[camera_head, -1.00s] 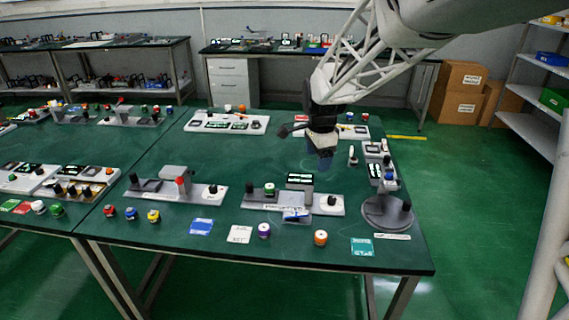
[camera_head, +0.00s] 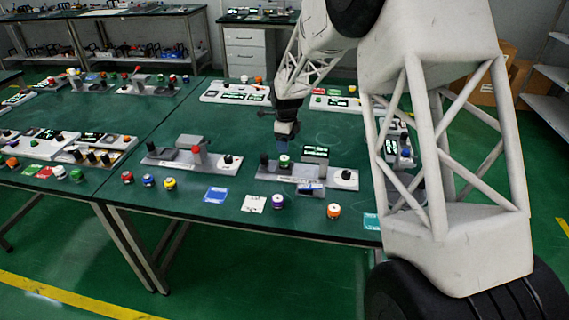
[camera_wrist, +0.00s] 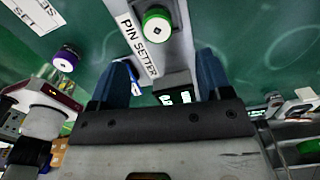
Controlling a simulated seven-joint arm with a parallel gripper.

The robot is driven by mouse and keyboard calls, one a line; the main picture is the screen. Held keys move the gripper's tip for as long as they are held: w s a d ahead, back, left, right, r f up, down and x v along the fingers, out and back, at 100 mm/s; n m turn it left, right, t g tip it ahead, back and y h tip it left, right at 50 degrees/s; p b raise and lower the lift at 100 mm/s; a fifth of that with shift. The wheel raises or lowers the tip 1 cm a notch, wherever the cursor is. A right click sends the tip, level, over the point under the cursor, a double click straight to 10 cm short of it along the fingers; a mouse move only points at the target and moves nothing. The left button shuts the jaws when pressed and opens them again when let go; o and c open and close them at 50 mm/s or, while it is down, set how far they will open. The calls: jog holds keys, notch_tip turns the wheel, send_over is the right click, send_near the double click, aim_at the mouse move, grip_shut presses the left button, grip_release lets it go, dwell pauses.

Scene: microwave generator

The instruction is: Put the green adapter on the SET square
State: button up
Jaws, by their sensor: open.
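The green adapter (camera_head: 284,161), green with a white top, stands upright on the grey pin setter base (camera_head: 328,184). It also shows in the wrist view (camera_wrist: 157,25), beside the PIN SETTER label. A white card (camera_head: 254,203), whose wrist-view lettering (camera_wrist: 35,14) reads SET, lies bare on the table in front of the base. My gripper (camera_head: 284,142) points down close above or just behind the green adapter. In the wrist view my blue fingers (camera_wrist: 162,80) are spread apart with nothing between them. The green adapter lies beyond the fingertips there.
A purple adapter (camera_head: 278,201) stands right of the white card, and an orange one (camera_head: 333,211) farther right. A blue card (camera_head: 215,195) lies left. My arm hides the table's right side.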

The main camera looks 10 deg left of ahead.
aim_at(284, 158)
jog(key=shift+w+a+f, duration=0.15)
jog(key=shift+a+f, duration=0.1)
jog(key=shift+f, duration=0.1)
jog(key=shift+f, duration=1.2)
jog(key=shift+f, duration=0.1)
jog(key=shift+s+f, duration=0.2)
jog(key=shift+f, duration=2.35)
jog(key=shift+c, duration=0.3)
jog(key=c, duration=1.1)
